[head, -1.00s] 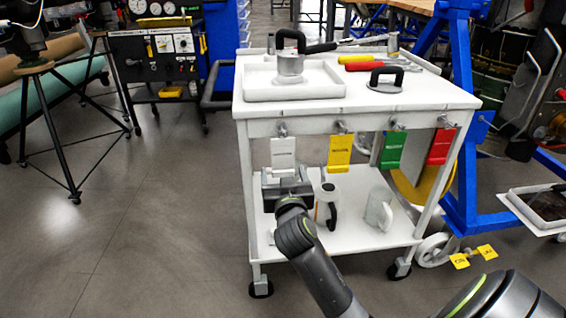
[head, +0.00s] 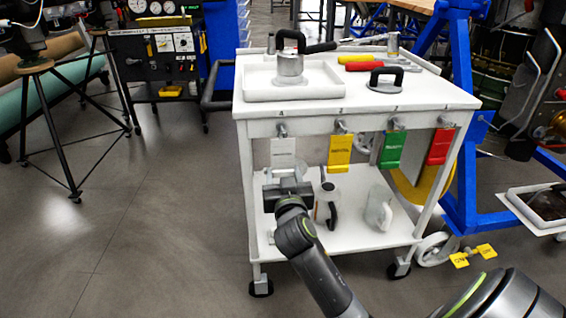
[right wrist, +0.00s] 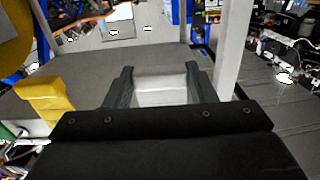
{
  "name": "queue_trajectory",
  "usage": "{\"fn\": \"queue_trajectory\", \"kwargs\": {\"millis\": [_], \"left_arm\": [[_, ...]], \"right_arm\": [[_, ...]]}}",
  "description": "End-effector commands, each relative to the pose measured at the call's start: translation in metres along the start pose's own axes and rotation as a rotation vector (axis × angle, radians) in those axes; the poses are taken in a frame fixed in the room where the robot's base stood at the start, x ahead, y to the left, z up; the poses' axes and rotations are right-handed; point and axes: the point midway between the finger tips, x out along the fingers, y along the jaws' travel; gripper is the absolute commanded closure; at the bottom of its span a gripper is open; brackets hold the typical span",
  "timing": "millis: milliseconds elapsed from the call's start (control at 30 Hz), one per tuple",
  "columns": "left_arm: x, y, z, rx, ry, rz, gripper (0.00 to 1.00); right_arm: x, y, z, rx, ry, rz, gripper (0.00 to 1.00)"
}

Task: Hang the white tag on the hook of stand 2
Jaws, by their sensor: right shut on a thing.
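The white tag (head: 283,147) hangs at the left end of a row of pegs under the top edge of a white cart. My right gripper (head: 286,180) is at the tag's lower end, shut on it. In the right wrist view the white tag (right wrist: 161,88) is between the two dark fingers of the gripper (right wrist: 159,78). The tag's lower part is partly hidden by the gripper. My left gripper is not in view. A blue frame (head: 462,120) stands right of the cart; I see no number or hook on it that marks it as stand 2.
Yellow (head: 340,150), green (head: 392,148) and red (head: 440,145) tags hang on the same row. The white cart (head: 360,124) has a tray (head: 255,92) on top and mugs (head: 327,205) on its lower shelf. The floor (head: 150,235) left of the cart is clear.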

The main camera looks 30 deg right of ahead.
Motion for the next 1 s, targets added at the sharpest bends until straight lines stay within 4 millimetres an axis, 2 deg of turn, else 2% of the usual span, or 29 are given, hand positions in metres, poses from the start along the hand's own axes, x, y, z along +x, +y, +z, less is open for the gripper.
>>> {"fn": "queue_trajectory", "kwargs": {"millis": [33, 167, 1000], "left_arm": [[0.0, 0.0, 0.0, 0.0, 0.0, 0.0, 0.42], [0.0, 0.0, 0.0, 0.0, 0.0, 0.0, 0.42], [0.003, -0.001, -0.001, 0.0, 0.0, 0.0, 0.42]], "right_arm": [[0.0, 0.0, 0.0, 0.0, 0.0, 0.0, 0.74], [0.0, 0.0, 0.0, 0.0, 0.0, 0.0, 0.91], [-0.012, 0.0, 0.0, 0.0, 0.001, -0.001, 0.91]]}}
